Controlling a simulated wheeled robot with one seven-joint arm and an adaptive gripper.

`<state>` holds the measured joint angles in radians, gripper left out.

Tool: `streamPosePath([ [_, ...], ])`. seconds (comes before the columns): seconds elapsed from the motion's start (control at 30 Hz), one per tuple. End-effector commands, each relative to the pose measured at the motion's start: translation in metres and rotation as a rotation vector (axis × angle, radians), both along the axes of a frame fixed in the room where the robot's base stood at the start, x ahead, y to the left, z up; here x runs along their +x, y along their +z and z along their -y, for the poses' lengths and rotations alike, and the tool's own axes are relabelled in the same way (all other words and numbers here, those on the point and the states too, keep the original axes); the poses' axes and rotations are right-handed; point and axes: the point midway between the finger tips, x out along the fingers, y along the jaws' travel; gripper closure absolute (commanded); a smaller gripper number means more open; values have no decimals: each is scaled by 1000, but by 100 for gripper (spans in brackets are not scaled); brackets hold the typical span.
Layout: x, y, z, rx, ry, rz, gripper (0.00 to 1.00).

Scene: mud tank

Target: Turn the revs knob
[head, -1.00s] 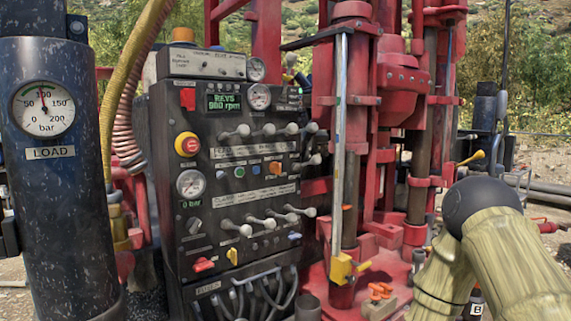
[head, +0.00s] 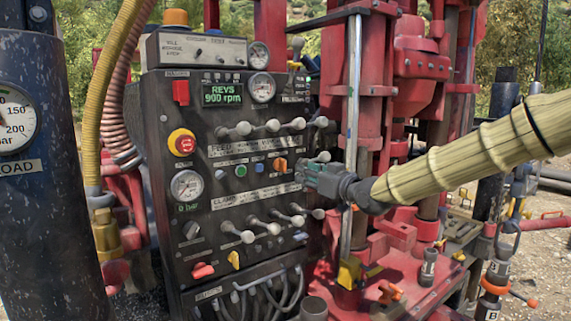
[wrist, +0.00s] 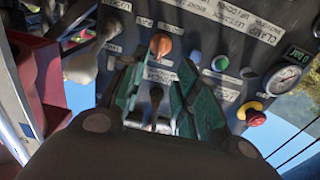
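The control panel (head: 235,215) is black, with a green display (head: 222,93) reading "REVS 900 rpm". An orange knob (head: 281,164) sits at mid-height on its right side; I cannot read a label that marks it as the revs knob. It also shows in the wrist view (wrist: 160,44), just beyond my fingertips. My gripper (head: 308,174) is just right of this knob, close to the panel face. In the wrist view its green fingers (wrist: 155,75) are apart. A dark stubby part (wrist: 155,97) shows between them; I cannot tell whether they touch it.
Rows of grey ball-ended levers stand out above (head: 272,125) and below (head: 262,224) my gripper. A red-and-yellow stop button (head: 181,142) and a pressure gauge (head: 187,185) are at the left. The red rig mast (head: 372,110) rises close on the right.

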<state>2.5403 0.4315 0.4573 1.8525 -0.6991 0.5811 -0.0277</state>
Motion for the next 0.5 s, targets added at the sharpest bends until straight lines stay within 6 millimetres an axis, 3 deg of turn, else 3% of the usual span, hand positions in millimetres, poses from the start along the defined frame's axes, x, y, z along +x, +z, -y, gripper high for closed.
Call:
streamPosePath([
  [0.17,11,4,-8,-1,1,3,69],
  [0.5,51,4,-39,-2,3,1,69],
])
